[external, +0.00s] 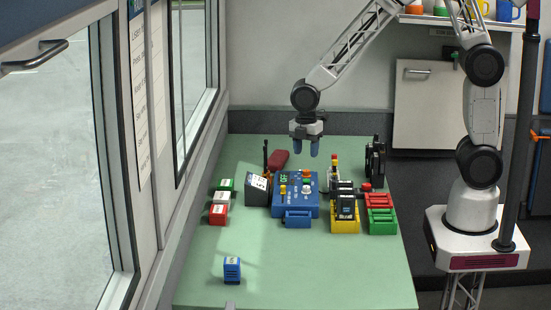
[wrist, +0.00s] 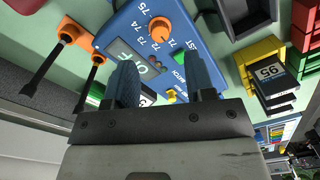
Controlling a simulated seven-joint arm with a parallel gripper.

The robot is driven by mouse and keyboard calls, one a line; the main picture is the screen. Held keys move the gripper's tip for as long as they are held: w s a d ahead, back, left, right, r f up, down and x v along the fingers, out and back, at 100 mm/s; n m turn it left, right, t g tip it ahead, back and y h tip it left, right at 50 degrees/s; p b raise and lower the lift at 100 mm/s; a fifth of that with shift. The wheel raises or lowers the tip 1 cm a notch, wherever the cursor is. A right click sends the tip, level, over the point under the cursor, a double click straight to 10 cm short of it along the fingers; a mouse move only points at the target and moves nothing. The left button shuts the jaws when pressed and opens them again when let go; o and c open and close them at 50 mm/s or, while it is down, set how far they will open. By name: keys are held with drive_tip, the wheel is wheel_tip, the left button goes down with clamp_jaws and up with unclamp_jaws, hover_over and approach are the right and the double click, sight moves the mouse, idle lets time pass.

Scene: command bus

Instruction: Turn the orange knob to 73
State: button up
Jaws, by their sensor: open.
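The orange knob (wrist: 160,30) sits on the sloping face of a blue control box (wrist: 112,35), with the printed numbers 71 to 75 around it. I cannot tell for sure which number it points to. A small grey display (wrist: 135,62) lies beside it. In the external view the blue box (external: 288,210) stands near the middle of the green table. My gripper (external: 306,152) hangs above the back of the box, fingers pointing down. In the wrist view my gripper (wrist: 163,78) is open and empty, apart from the knob, its fingers covering part of the box.
A black-and-white device (external: 258,189) stands left of the box, with a red item (external: 278,160) behind. Yellow (external: 345,224) and red (external: 381,219) crates stand to the right. Small blocks (external: 220,197) line the left edge. A blue block (external: 232,268) lies in front, where the table is mostly clear.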

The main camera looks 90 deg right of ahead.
sight(306, 173)
drive_tip(key=shift+s+f, duration=0.1)
drive_tip(key=shift+f, duration=3.1)
clamp_jaws()
